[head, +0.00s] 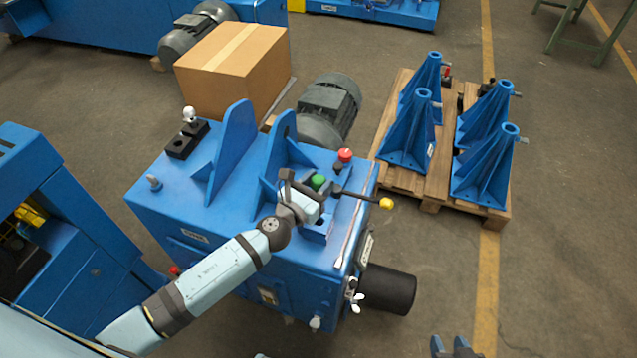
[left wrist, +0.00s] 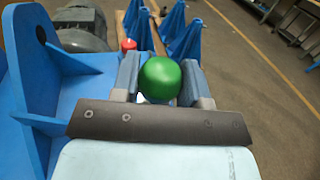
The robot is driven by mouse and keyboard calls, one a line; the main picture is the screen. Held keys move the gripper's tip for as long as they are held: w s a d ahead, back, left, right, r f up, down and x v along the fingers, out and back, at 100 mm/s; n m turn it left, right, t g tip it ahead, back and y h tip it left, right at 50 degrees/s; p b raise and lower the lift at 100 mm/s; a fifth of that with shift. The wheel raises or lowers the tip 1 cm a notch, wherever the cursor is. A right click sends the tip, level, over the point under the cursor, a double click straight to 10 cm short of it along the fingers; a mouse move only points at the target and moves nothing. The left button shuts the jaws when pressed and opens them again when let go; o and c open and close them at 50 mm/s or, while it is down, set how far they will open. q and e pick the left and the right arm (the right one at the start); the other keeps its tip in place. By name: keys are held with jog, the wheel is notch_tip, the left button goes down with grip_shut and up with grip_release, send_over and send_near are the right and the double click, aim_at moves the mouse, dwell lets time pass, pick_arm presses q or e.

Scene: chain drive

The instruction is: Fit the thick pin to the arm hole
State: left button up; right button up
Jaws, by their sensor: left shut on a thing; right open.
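A green round knob (head: 318,182) sits between the fingers of my left gripper (head: 312,188), above the blue machine's top. In the left wrist view the knob (left wrist: 160,78) lies between the two fingers of my left gripper (left wrist: 161,82), which is shut on it. Any pin shaft below the knob is hidden, and I cannot tell whether it sits in a hole. A dark lever arm (head: 357,195) with a yellow end knob (head: 386,203) extends right beside the gripper. Its hole is not visible. My right gripper (head: 449,348) is open and empty at the bottom edge, right of the machine.
The blue machine (head: 160,215) carries two upright plates (head: 232,140), a red knob (head: 345,155) and black blocks (head: 180,146) with a white ball knob (head: 189,114). A motor (head: 328,108) and carton (head: 230,75) stand behind. Blue stands (head: 488,165) sit on a pallet (head: 432,190).

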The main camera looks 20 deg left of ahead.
pick_arm(q)
jog(key=shift+r, duration=0.1)
jog(key=shift+f+b, duration=0.7)
jog(key=shift+f, duration=0.15)
notch_tip(320, 180, down, 2)
jog(key=shift+f+b, duration=0.2)
jog(key=shift+b, duration=1)
jog(key=shift+f+b, duration=0.35)
jog(key=shift+f, duration=0.05)
jog(key=shift+f+b, duration=0.45)
pick_arm(e)
jog(key=f, duration=0.3)
jog(key=shift+w+a+f, duration=0.2)
jog(key=shift+w+a, duration=0.05)
jog(key=shift+s+d+f, duration=0.1)
jog(key=shift+s+d, duration=0.1)
jog(key=shift+w+a, duration=0.1)
